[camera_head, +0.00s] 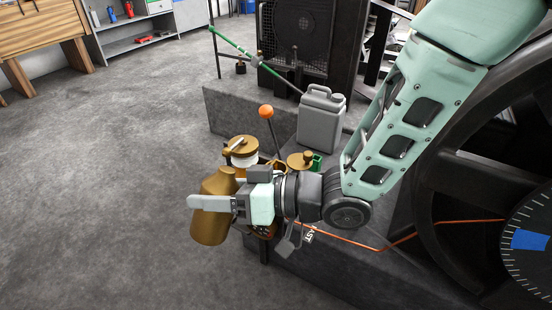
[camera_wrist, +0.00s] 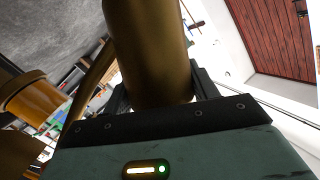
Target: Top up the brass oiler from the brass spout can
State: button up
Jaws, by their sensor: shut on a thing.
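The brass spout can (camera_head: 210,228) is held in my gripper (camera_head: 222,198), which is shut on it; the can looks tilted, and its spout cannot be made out. In the wrist view the can's brass body (camera_wrist: 148,50) stands between the dark fingers. The brass oiler (camera_head: 241,147), with a brass lid and a pale glass band, appears just behind and above my gripper; its lower part is hidden. A brass part, probably the oiler, shows at the left of the wrist view (camera_wrist: 32,98). I cannot tell whether can and oiler touch, or see any oil level.
An orange-knobbed lever (camera_head: 266,112) rises beside the oiler. A second brass cap (camera_head: 300,160) and a grey jerrycan (camera_head: 321,120) stand to the right. A large dark wheel (camera_head: 440,170) fills the right side. The floor (camera_head: 100,190) at left is clear.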

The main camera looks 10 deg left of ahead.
jog(key=shift+r, duration=0.25)
jog(key=shift+r+m+p, duration=0.3)
jog(key=shift+p, duration=0.1)
jog(key=shift+w+r+y, duration=0.1)
jog(key=shift+r+y, duration=0.1)
jog(key=shift+y, duration=0.1)
dwell(1.4)
jog(key=shift+r, duration=0.1)
jog(key=shift+r+p, duration=0.25)
jog(key=shift+p, duration=0.45)
jog(key=shift+s+a+f+n+h, duration=0.1)
jog(key=shift+s+n+h, duration=0.1)
jog(key=shift+n+h, duration=0.35)
jog(key=shift+w+f+n+t+h, duration=0.1)
jog(key=shift+f+n+t+h, duration=0.3)
jog(key=shift+f+n+h, duration=0.5)
jog(key=shift+w+d+f+n+t+h+b, duration=0.35)
jog(key=shift+f+n+h+b, duration=0.2)
jog(key=shift+n, duration=0.2)
jog(key=shift+w, duration=0.1)
